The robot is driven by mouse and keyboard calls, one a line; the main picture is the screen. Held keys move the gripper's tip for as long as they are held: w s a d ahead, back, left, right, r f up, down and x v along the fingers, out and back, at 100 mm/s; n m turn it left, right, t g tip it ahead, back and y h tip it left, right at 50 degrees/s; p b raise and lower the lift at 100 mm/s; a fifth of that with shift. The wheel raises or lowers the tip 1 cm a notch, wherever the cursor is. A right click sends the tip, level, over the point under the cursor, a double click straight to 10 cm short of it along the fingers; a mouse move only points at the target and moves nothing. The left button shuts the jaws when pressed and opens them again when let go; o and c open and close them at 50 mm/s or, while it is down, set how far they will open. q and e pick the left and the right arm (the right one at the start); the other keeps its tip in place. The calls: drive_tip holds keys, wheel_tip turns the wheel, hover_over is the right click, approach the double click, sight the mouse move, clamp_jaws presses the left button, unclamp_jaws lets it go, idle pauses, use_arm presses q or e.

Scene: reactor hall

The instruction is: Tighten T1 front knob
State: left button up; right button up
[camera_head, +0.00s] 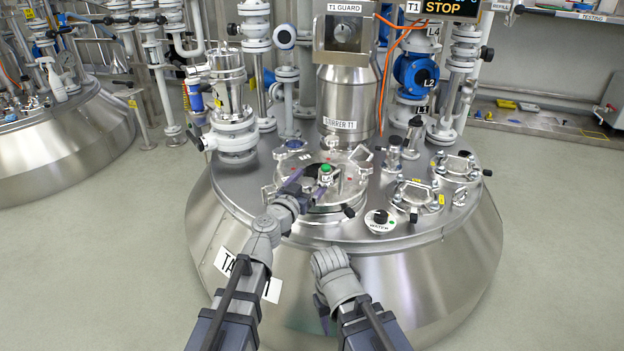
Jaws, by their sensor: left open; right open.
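The T1 tank (430,265) is a large steel vessel with a round hatch lid (345,187) on top. A green-topped fitting (325,169) stands on the lid, and clamps sit around its rim. A black knob (349,211) sticks out at the lid's front right edge; I cannot tell for sure whether it is the front knob. My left gripper (307,185) is open over the front left of the lid, its fingers close to the green-topped fitting and apart from the black knob. My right gripper (322,308) is open and low before the tank's front wall, partly hidden by its wrist.
The stirrer column (345,95) with the T1 guard box (343,30) rises behind the lid. A white valve (232,135) stands left, small hatches (415,196) and a water knob (380,220) right. A second tank (60,150) is far left. The floor at right is clear.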

use_arm(q)
drive_tip(key=c, duration=1.4)
drive_tip(key=shift+o, duration=0.2)
drive_tip(key=shift+m+h, duration=0.3)
drive_tip(key=shift+h, duration=0.2)
drive_tip(key=shift+d+m+g+h, duration=0.1)
drive_tip(key=shift+m+g+h, duration=0.8)
drive_tip(key=shift+g+h, duration=0.15)
drive_tip(key=m+g+h, duration=0.3)
drive_tip(key=g+h, duration=0.1)
drive_tip(key=shift+s+d+m, duration=0.15)
drive_tip(key=shift+d+m, duration=0.15)
drive_tip(key=m+g+h, duration=0.1)
drive_tip(key=g, duration=0.1)
drive_tip(key=m+g+h, duration=0.1)
drive_tip(key=m+g, duration=0.1)
drive_tip(key=shift+s+d, duration=0.15)
drive_tip(key=shift+s, duration=0.2)
drive_tip(key=shift+s+d+m+g+h, duration=0.1)
drive_tip(key=shift+s+m+g+h, duration=0.15)
drive_tip(key=shift+m+g, duration=0.45)
drive_tip(key=shift+s+m+g+h, duration=0.1)
drive_tip(key=shift+m+g+h, duration=0.15)
drive_tip(key=shift+g, duration=0.7)
drive_tip(key=o, duration=1.4)
drive_tip(key=shift+s, duration=0.1)
drive_tip(key=shift+c, duration=0.2)
